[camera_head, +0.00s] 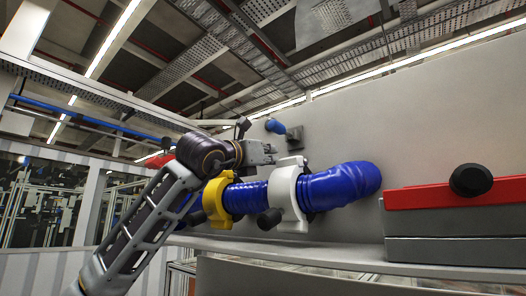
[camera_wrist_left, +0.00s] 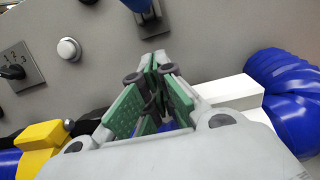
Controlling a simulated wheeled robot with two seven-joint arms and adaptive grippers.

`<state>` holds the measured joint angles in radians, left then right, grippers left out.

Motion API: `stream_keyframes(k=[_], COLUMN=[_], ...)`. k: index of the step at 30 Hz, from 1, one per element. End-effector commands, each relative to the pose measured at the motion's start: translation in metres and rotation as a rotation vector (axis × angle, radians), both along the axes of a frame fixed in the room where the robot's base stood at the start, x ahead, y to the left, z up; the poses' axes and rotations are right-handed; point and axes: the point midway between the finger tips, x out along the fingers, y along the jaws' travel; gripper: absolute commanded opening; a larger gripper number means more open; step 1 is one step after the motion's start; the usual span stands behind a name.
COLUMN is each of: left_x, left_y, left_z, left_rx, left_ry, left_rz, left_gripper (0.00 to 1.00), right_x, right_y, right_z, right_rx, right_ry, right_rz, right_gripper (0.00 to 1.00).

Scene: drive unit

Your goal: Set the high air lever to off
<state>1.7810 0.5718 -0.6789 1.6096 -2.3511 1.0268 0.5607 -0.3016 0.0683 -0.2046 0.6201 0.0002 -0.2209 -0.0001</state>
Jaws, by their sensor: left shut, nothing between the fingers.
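A blue lever (camera_head: 276,126) sticks out from a grey mounting plate (camera_head: 294,138) on the wall; I take it for the high air lever. In the left wrist view the lever's blue handle (camera_wrist_left: 138,5) is at the top edge, partly cut off, so its setting cannot be read. My left gripper (camera_head: 272,152) is just below the lever in the head view, apart from it. In the wrist view its green-padded fingers (camera_wrist_left: 152,62) meet at the tips, shut and empty, pointing toward the wall below the lever. My right gripper is not in view.
A blue hose (camera_head: 340,186) with a yellow clamp (camera_head: 217,196) and a white clamp (camera_head: 287,194) runs just below my gripper. A black switch (camera_wrist_left: 12,72) and a round button (camera_wrist_left: 69,49) are on the wall. A red-topped box (camera_head: 455,193) stands right.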

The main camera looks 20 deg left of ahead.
Motion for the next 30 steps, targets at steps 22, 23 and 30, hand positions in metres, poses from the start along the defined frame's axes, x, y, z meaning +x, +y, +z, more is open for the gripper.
stream_keyframes(k=[22, 23, 30], left_x=[0.018, 0.018, 0.018], left_y=[-0.007, -0.007, -0.007], left_z=[0.043, 0.044, 0.045], left_rx=[-0.001, -0.001, 0.0], left_ry=[0.001, 0.001, 0.001], left_rz=[0.0, 0.0, -0.001], left_gripper=[0.0, 0.0, 0.0], right_x=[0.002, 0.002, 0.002], right_y=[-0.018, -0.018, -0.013], right_z=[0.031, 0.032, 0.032], right_rx=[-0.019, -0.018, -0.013], right_ry=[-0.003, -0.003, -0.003], right_rz=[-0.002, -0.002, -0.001], right_gripper=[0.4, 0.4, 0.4])
